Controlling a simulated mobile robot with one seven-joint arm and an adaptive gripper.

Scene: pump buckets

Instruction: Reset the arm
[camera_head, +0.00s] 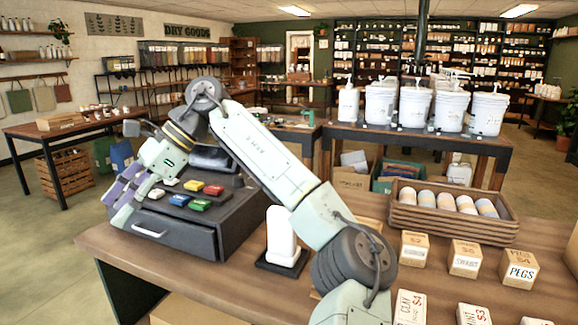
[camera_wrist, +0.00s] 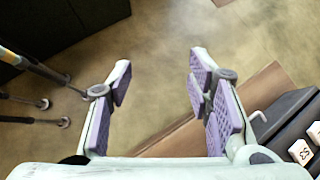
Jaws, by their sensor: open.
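My gripper (camera_head: 122,194) is at the left in the head view, in front of and above the left front corner of the dark cash register (camera_head: 205,238). My arm reaches across the counter to it from the lower right. In the wrist view the two purple-padded fingers of my gripper (camera_wrist: 160,72) are spread wide apart. Nothing is between them, only the floor below. The cash register also shows at the right edge of the wrist view (camera_wrist: 278,112), beside the counter's edge.
The wooden counter (camera_head: 240,285) holds a white card terminal (camera_head: 282,238), a tray of cylinders (camera_head: 405,217) and small labelled boxes (camera_head: 463,258). White pump buckets (camera_head: 415,105) stand on a table behind. The floor left of the counter is free.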

